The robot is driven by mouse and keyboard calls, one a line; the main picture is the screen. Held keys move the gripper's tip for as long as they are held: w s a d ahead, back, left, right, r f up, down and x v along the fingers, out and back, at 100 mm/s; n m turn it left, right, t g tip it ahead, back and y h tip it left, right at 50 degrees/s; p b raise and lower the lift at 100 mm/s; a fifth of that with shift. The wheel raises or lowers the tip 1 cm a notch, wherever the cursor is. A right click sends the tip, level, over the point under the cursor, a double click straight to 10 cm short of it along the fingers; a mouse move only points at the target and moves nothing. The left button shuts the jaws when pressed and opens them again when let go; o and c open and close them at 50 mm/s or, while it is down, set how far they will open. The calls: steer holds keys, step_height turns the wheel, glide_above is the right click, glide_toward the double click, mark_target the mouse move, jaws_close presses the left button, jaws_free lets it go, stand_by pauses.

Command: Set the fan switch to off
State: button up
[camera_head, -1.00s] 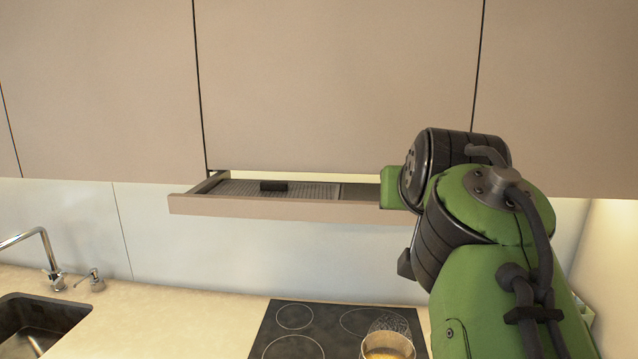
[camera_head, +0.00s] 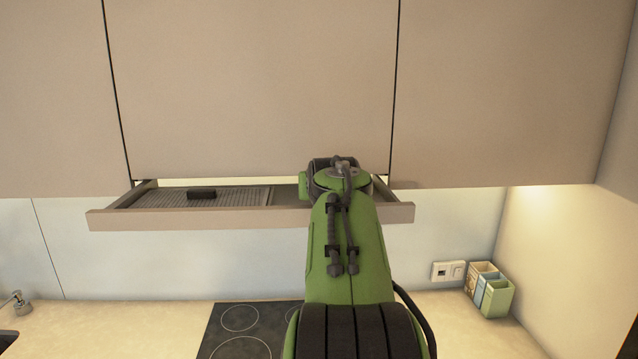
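The range hood (camera_head: 240,219) is pulled out like a shallow drawer below the middle upper cabinet. A small black block (camera_head: 201,194) sits on its grey mesh panel, left of centre; I cannot tell whether it is the fan switch. A white wall plate (camera_head: 448,271) with a switch-like part is on the back wall at right; what it controls cannot be told. My green arm reaches up to the right part of the hood and covers some of it. My gripper is hidden behind the arm, so its contact with anything cannot be seen.
Flat handleless cabinets (camera_head: 250,90) hang above the hood. A black cooktop (camera_head: 225,335) lies below, partly behind my arm. Coloured containers (camera_head: 490,290) stand in the right corner. A soap dispenser (camera_head: 18,303) is at far left.

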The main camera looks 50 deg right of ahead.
steer(key=shift+w+d+f, duration=0.15)
steer(key=shift+d, duration=0.15)
steer(key=shift+a, duration=0.1)
jaws_close()
steer(key=shift+a, duration=0.1)
